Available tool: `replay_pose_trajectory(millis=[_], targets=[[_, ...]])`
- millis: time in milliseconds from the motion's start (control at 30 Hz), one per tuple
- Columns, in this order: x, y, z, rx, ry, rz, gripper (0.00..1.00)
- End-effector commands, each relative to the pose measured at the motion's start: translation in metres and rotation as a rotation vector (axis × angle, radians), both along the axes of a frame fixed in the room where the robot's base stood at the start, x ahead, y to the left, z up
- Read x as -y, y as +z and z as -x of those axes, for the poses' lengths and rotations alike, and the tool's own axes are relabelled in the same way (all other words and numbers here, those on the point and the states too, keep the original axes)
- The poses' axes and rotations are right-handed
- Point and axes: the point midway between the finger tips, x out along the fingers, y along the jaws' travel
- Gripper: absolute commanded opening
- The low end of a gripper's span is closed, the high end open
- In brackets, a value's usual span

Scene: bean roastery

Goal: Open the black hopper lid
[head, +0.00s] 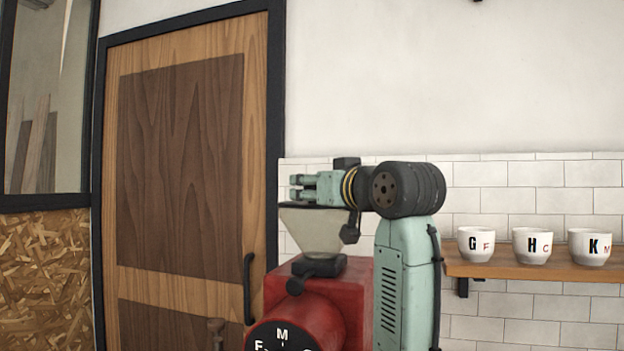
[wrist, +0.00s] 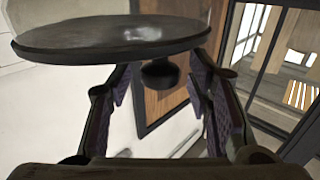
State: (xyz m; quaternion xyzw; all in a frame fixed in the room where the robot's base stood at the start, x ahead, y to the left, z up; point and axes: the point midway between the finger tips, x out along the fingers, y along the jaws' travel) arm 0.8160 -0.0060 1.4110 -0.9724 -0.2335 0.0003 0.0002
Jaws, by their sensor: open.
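The black hopper lid shows as a thin dark edge (head: 312,207) on top of the pale, cone-shaped hopper (head: 318,232) in the head view. In the wrist view the lid (wrist: 110,38) is a large dark disc across the top of the picture. A round black knob (wrist: 160,73) shows below the disc there, in the gap between the fingertips. My gripper (head: 300,186) lies level, pointing left, just above the lid. In the wrist view its two fingers (wrist: 165,85) are apart with nothing clamped. I cannot tell whether they touch the lid.
The hopper sits on a red roaster (head: 305,310) with a lettered dial. A wooden shelf (head: 540,263) at right holds three lettered white cups (head: 532,245). A closed wooden door (head: 185,160) is behind at left. The wall above my arm is bare.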

Motion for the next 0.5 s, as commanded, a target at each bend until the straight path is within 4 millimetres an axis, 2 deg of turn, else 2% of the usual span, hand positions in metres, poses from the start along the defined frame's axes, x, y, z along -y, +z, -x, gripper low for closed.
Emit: replay_pose_trajectory(millis=[133, 400, 500], targets=[[-0.0039, 0.0001, -0.0080, 0.000, 0.000, 0.000, 0.46], [-0.0046, -0.0006, -0.0088, 0.000, 0.000, 0.001, 0.46], [-0.0045, -0.0005, -0.0086, 0.000, 0.000, 0.001, 0.40]])
